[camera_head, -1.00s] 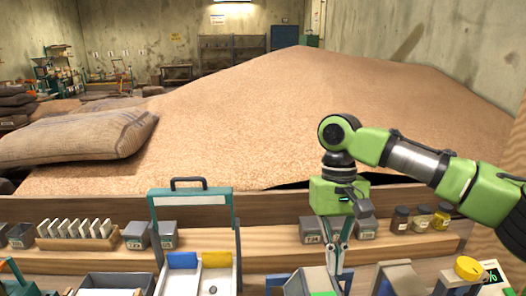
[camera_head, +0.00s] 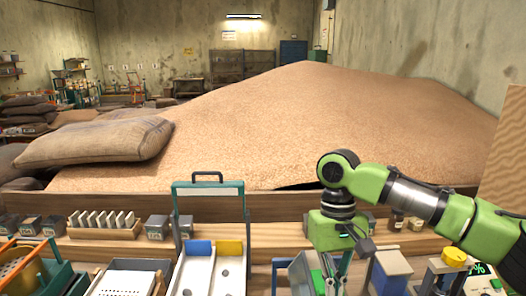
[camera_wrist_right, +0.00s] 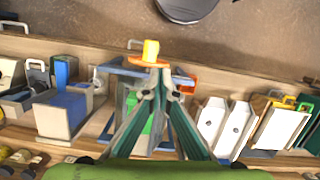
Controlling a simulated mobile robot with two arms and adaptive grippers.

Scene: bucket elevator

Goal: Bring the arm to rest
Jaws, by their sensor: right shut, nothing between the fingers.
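My right arm comes in from the right in the head view, with its green gripper (camera_head: 344,266) pointing down over the front bench. Its fingers are close together among the boxes and devices there, and the tips are hard to make out. In the wrist view the two teal-sided fingers (camera_wrist_right: 157,84) meet at their tips with nothing between them. A yellow piece on an orange base (camera_wrist_right: 150,50) shows just beyond the tips; I cannot tell whether they touch. My left gripper is not in view.
A large grain pile (camera_head: 300,120) lies behind the bench, with a sack (camera_head: 95,142) at left.

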